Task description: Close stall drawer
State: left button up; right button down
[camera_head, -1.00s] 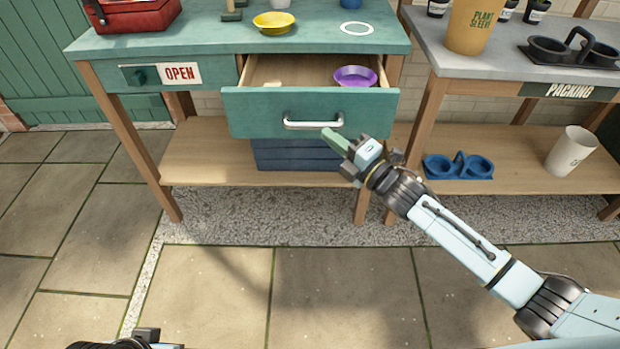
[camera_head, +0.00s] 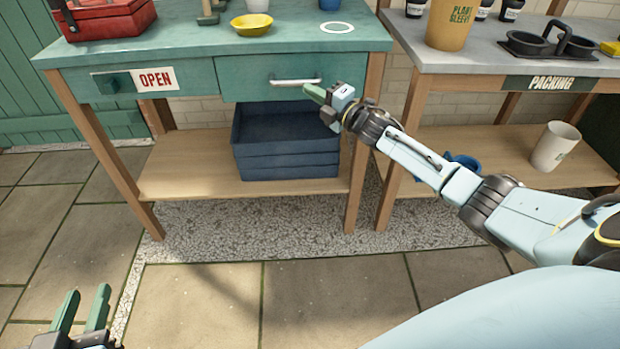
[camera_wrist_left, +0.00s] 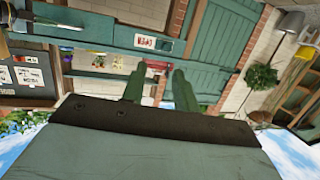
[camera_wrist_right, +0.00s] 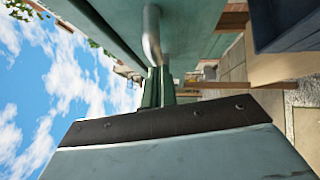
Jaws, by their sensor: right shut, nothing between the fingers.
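The stall drawer (camera_head: 256,88) is a green front with a silver bar handle (camera_head: 295,82). It sits flush under the green tabletop, and its inside is hidden. My right gripper (camera_head: 314,93) is shut and empty, its fingertips at the right part of the drawer front just below the handle. In the right wrist view the handle (camera_wrist_right: 152,35) shows close to the fingertips; I cannot tell whether they touch. My left gripper (camera_head: 82,308) is open and empty, low at the left, far from the drawer.
A yellow bowl (camera_head: 252,25), a red toolbox (camera_head: 103,18) and a white ring (camera_head: 337,27) are on the green tabletop. Blue crates (camera_head: 286,145) are stacked on the lower shelf. The grey packing table (camera_head: 480,58) stands at the right. The paved floor in front is clear.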

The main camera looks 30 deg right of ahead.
pick_arm(q)
jog(key=shift+s+r+t, duration=0.1)
jog(key=shift+r+t, duration=0.5)
jog(key=shift+r, duration=0.15)
pick_arm(e)
jog(key=shift+w+d+r, duration=0.25)
jog(key=shift+d+r, duration=0.05)
jog(key=shift+d, duration=0.05)
jog(key=shift+r, duration=0.1)
pick_arm(q)
jog(key=shift+f, duration=0.1)
pick_arm(e)
jog(key=shift+a, duration=0.1)
